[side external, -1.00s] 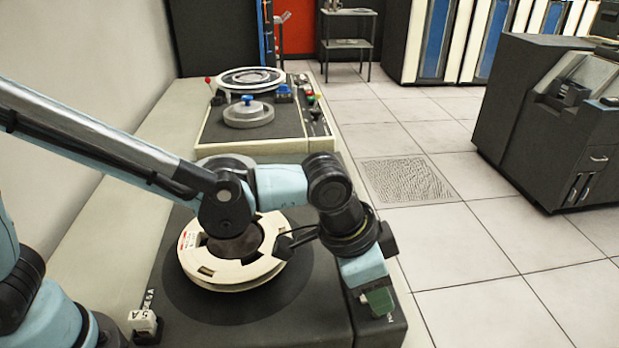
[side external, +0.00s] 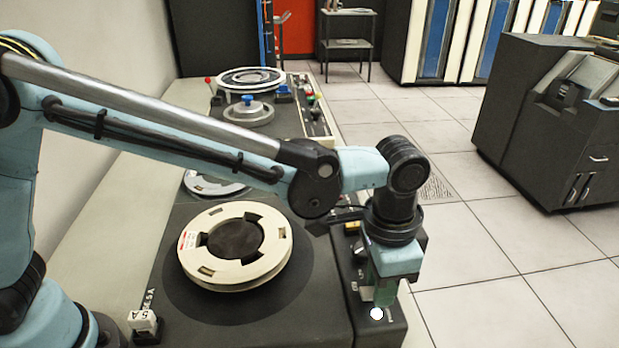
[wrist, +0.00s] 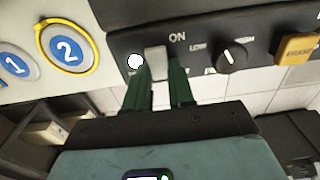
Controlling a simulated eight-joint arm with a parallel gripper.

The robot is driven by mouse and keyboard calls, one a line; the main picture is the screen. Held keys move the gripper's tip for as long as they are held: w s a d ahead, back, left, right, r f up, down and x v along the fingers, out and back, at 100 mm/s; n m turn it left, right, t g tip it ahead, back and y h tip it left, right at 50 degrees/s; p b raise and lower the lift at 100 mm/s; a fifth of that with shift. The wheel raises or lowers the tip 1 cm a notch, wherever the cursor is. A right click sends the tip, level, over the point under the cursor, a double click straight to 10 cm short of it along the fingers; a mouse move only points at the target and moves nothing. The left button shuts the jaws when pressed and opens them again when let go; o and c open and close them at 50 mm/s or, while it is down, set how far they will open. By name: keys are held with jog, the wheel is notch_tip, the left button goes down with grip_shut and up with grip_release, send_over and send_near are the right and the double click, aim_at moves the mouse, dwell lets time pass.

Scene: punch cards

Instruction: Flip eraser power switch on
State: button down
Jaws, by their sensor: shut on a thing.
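The eraser (side external: 300,318) is a dark, low machine in the foreground of the side view, with a cream tape reel (side external: 237,246) lying flat on its round plate. The power switch is a pale grey lever (wrist: 156,62) on the dark control panel in the wrist view, beside the word "ON". My gripper (wrist: 160,82) has its green fingers at either side of the lever, shut on it. In the side view my gripper (side external: 383,288) points down at the panel's near end and hides the switch. A round lamp (wrist: 135,61) beside the switch glows white.
A black knob (wrist: 232,57) and an orange-yellow ERASE button (wrist: 296,48) sit along the same panel. Another machine (side external: 250,112) stands behind.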

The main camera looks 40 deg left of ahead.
jog(key=shift+w, duration=0.1)
dwell(0.4)
jog(key=c, duration=1)
grip_release()
jog(key=shift+o, duration=0.2)
notch_tip(320, 180, up, 12)
jog(key=shift+w+d, duration=0.15)
jog(key=shift+d, duration=0.1)
